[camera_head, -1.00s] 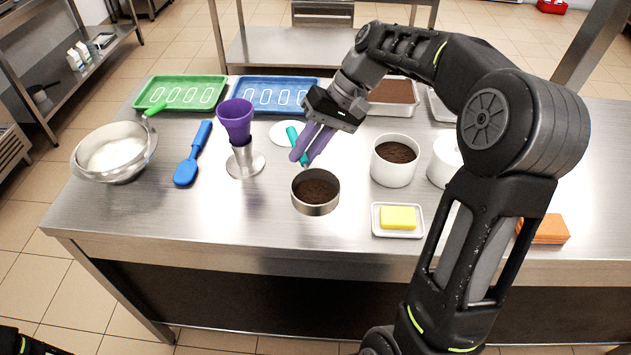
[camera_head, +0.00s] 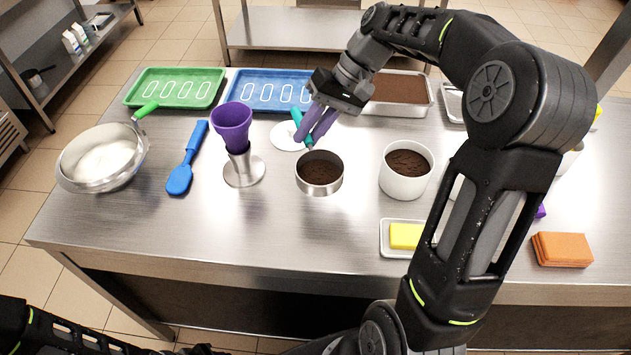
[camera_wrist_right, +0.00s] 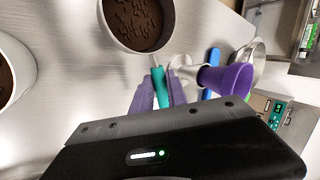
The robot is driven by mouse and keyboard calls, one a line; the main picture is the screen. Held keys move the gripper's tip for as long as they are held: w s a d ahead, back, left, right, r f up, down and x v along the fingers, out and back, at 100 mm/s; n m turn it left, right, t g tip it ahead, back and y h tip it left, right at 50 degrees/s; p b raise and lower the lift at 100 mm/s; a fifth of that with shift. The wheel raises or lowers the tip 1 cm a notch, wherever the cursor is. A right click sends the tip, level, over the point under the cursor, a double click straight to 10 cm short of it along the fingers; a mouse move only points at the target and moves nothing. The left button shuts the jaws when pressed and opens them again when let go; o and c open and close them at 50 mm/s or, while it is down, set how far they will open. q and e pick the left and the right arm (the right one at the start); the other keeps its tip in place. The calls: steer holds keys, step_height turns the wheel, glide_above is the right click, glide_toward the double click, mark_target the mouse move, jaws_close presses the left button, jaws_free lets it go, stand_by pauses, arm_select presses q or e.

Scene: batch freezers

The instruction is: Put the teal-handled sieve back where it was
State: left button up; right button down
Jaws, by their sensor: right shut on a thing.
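My right gripper (camera_head: 315,130) is shut on the teal handle (camera_head: 297,117) of the sieve. The sieve's round metal pan (camera_head: 319,188) holds dark brown powder and is in front of the fingers, over the middle of the table. Whether it touches the table I cannot tell. In the right wrist view the teal handle (camera_wrist_right: 160,88) lies between the purple fingers, and the sieve's pan (camera_wrist_right: 138,24) is beyond them. A white round disc (camera_head: 283,140) lies behind the sieve, partly hidden by the gripper. My left gripper is not in view; only left arm parts show at the bottom left.
A purple cup on a metal stand (camera_head: 243,175) is close left of the sieve. A white pot of dark powder (camera_head: 404,185) stands to the right, with a small tray of yellow sponge (camera_head: 386,245) in front. Green (camera_head: 133,98) and blue (camera_head: 236,101) trays lie behind. The front middle is clear.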

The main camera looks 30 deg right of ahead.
mark_target(310, 150)
steer(key=shift+f, duration=2.4)
steer(key=shift+p, duration=0.3)
steer(key=shift+f, duration=1.9)
steer(key=shift+f, duration=0.1)
steer(key=c, duration=1.8)
jaws_free()
steer(key=shift+o, duration=1)
